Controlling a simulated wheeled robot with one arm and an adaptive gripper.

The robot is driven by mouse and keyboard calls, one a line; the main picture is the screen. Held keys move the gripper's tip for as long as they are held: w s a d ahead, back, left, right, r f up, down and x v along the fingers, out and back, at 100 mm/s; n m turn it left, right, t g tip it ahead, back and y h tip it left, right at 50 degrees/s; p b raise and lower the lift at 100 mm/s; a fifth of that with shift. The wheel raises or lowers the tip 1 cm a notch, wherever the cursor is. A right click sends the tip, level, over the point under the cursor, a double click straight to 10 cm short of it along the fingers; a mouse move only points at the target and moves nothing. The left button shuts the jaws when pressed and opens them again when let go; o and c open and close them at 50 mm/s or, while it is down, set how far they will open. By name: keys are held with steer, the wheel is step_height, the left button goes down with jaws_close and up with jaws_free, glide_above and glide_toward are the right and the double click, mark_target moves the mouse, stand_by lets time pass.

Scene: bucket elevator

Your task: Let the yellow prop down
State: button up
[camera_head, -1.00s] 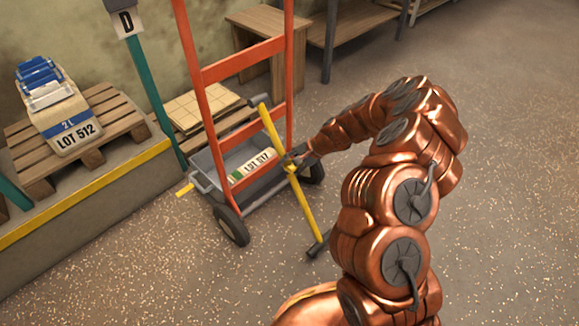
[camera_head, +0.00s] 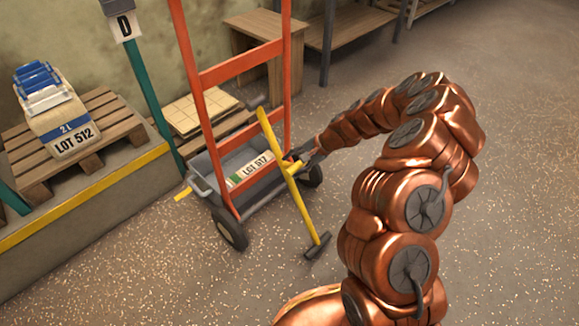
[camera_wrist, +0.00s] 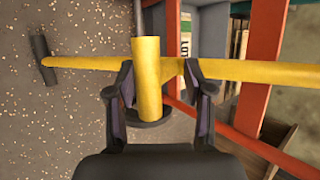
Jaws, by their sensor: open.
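The yellow prop (camera_head: 301,205) slants beside the orange hand truck (camera_head: 213,130), its dark foot at the floor and its dark-tipped upper end by the frame. A short yellow stub sticks out partway along it. In the wrist view the prop's bar (camera_wrist: 235,69) runs across the picture, and the stub (camera_wrist: 147,75) points toward me. My gripper (camera_head: 303,158) is at the stub. In the wrist view its fingers (camera_wrist: 160,85) are open, one on each side of the stub, the left one close to it. Contact is unclear.
A grey tub (camera_head: 205,170) with a bag marked LOT 517 (camera_head: 250,173) sits low on the truck. A pallet (camera_head: 100,115) with a LOT 512 bag (camera_head: 55,120) stands left on a yellow-edged ledge (camera_head: 85,200). Sign D (camera_head: 125,26) is on a green post. The floor at right is clear.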

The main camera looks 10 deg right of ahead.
steer(key=v, duration=0.8)
steer(key=shift+r, duration=0.3)
steer(key=shift+s+d, duration=0.1)
steer(key=s+a+r+n+g+h+p, duration=0.15)
steer(key=s+a+r+p, duration=0.35)
steer(key=r, duration=0.5)
steer(key=s+a+r+n+g+p, duration=0.1)
steer(key=s+a+r+n+p, duration=0.2)
steer(key=s+r+p, duration=0.5)
steer(key=s+a+r+n+g+p, duration=0.1)
steer(key=s+a+r+n+p, duration=0.2)
steer(key=r, duration=0.8)
steer(key=s+d+r+n+h+p, duration=0.1)
steer(key=s+d+r+h+p, duration=0.2)
steer(key=s+r+p, duration=0.7)
steer(key=s+d+r+n+g+h+p, duration=0.1)
steer(key=s+d+r+h+p, duration=0.2)
steer(key=s+r+p, duration=0.7)
steer(key=s+r, duration=0.2)
steer(key=s, duration=0.2)
steer(key=shift+n, duration=0.35)
steer(key=shift+w+r, duration=0.1)
